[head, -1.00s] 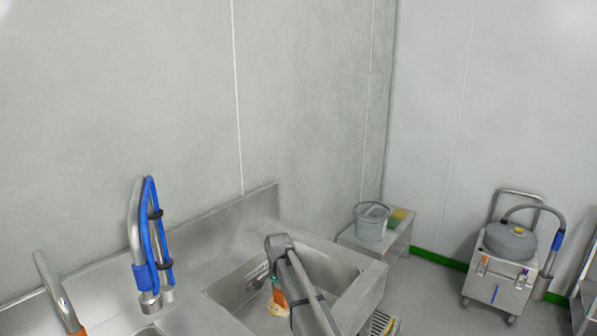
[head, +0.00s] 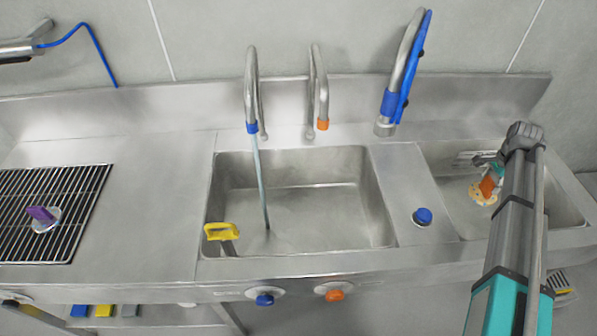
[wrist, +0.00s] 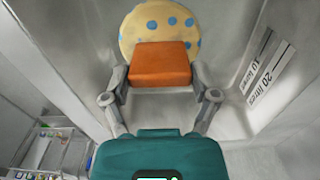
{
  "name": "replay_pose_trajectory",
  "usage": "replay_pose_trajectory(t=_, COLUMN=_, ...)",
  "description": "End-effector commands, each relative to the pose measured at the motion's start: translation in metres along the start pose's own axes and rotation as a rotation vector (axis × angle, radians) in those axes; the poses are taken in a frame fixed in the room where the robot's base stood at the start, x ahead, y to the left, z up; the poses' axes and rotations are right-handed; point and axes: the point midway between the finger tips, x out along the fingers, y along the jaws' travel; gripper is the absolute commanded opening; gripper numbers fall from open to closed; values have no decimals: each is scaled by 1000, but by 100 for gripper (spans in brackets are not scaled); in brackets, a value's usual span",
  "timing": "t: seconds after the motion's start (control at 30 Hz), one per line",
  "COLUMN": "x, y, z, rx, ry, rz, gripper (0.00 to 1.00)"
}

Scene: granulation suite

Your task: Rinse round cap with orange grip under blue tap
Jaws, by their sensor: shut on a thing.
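The round cap is cream with blue spots; it shows in the head view (head: 479,197) and the wrist view (wrist: 158,27). Its orange grip (wrist: 160,65) is between the fingers of my gripper (wrist: 160,78), which is shut on it. In the head view my gripper (head: 495,172) holds the cap in or over the right basin (head: 455,215); its height is unclear. The blue tap (head: 251,90) stands behind the middle basin (head: 380,215), left of the cap. A thin stream of water (head: 261,185) runs from it into that basin.
An orange-collared tap (head: 319,90) and a blue hose sprayer (head: 402,75) stand behind the basins. A yellow-handled tool (head: 221,232) is at the middle basin's front left. A blue-topped item (head: 423,216) is on the divider. A purple-gripped piece (head: 43,215) lies on the rack (head: 75,235).

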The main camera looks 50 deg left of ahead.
Motion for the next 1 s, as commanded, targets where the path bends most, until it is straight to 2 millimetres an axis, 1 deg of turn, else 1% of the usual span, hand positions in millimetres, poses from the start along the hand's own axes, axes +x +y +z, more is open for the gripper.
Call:
replay_pose_trajectory(t=0.03, x=-16, y=0, z=0, rx=0, ry=0, rz=0, gripper=16)
replay_pose_trajectory(t=0.6, x=-109, y=0, z=0, rx=0, ry=0, rz=0, gripper=16)
replay_pose_trajectory(t=0.8, x=-132, y=0, z=0, rx=0, ry=0, rz=0, gripper=16)
replay_pose_trajectory(t=1.0, x=-142, y=0, z=0, rx=0, ry=0, rz=0, gripper=16)
